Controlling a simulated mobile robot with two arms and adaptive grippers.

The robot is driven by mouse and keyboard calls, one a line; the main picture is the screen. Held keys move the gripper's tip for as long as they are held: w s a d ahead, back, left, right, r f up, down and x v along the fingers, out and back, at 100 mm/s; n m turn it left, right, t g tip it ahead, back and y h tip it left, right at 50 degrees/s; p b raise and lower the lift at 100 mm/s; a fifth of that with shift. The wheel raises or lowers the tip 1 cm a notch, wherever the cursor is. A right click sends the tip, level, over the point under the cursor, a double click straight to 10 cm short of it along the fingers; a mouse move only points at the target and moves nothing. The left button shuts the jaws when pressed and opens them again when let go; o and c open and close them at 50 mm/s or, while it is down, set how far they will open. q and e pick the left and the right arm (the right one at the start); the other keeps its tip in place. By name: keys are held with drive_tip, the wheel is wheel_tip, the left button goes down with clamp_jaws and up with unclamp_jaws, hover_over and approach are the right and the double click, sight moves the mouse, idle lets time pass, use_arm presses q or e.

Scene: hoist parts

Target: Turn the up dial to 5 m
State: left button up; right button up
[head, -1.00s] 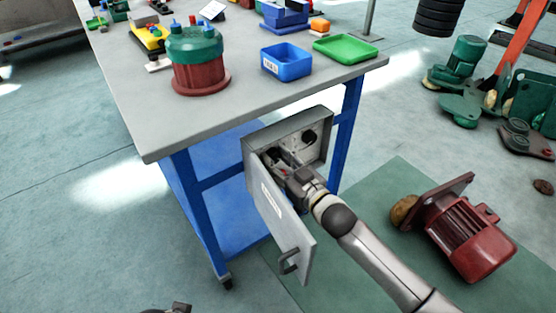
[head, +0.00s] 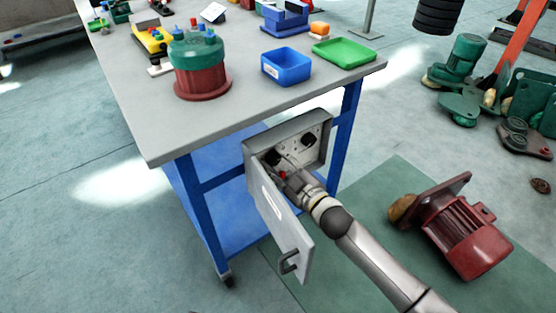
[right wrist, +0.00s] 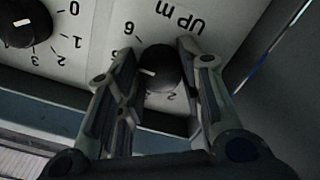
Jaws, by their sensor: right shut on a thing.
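The up dial (right wrist: 160,68) is a round black knob with a white pointer mark, under upside-down "UP m" lettering in the right wrist view. The pointer points left; a 6 shows above left and a 2 below right, and the fingers hide other numbers. My right gripper (right wrist: 155,85) has a finger on each side of the knob and is shut on it. In the head view the right gripper (head: 284,174) reaches into the open grey control box (head: 322,150), where the up dial (head: 272,157) partly shows. My left gripper is not in view.
A second black dial (right wrist: 25,22) sits beside the up dial. The box door (head: 283,222) hangs open left of my right arm. The box is at the side of a blue-legged workbench (head: 215,125). A red motor (head: 465,235) lies on the floor at the right.

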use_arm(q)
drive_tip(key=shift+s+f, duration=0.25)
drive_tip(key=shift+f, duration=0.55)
use_arm(e)
drive_tip(key=shift+n, duration=0.9)
drive_tip(key=o, duration=1)
drive_tip(key=shift+o, duration=0.2)
drive_tip(key=shift+s, duration=0.1)
drive_tip(key=v, duration=1.2)
